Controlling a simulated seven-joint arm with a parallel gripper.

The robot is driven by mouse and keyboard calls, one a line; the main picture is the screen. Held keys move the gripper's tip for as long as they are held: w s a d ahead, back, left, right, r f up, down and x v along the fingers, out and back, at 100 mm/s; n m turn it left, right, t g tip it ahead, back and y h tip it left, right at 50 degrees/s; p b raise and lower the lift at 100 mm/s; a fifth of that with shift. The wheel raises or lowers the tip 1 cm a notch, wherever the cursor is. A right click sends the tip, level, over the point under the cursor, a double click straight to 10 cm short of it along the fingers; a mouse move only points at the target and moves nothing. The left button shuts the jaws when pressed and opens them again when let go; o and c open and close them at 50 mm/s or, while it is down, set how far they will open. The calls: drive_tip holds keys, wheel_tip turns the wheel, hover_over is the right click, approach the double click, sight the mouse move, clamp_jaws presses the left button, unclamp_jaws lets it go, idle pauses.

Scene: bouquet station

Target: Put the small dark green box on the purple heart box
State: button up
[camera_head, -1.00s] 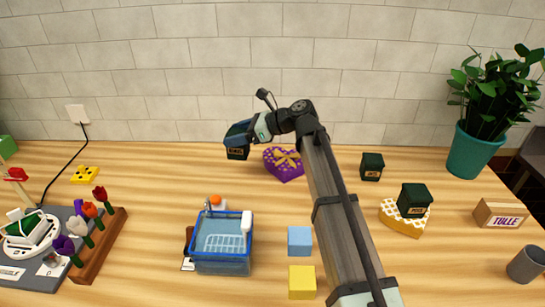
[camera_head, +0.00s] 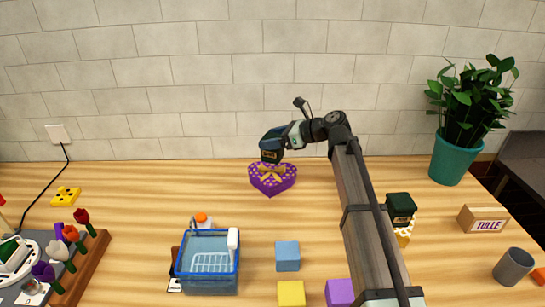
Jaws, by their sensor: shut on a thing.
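The small dark green box (camera_head: 270,156) is held in my gripper (camera_head: 276,142), which is shut on it. It hangs just above the back part of the purple heart box (camera_head: 271,183), overlapping its gold bow in the camera view. I cannot tell for certain whether the two touch. The purple heart box lies flat on the table with white dots on its lid.
A blue basket (camera_head: 208,282), a blue cube (camera_head: 288,256) and a yellow cube (camera_head: 291,293) stand in front. A potted plant (camera_head: 456,161) stands right.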

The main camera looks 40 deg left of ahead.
sight(282, 152)
drive_tip(key=shift+f, duration=2.8)
drive_tip(key=shift+f, duration=0.1)
drive_tip(key=o, duration=1.1)
drive_tip(key=shift+d, duration=0.15)
drive_tip(key=v, duration=1.2)
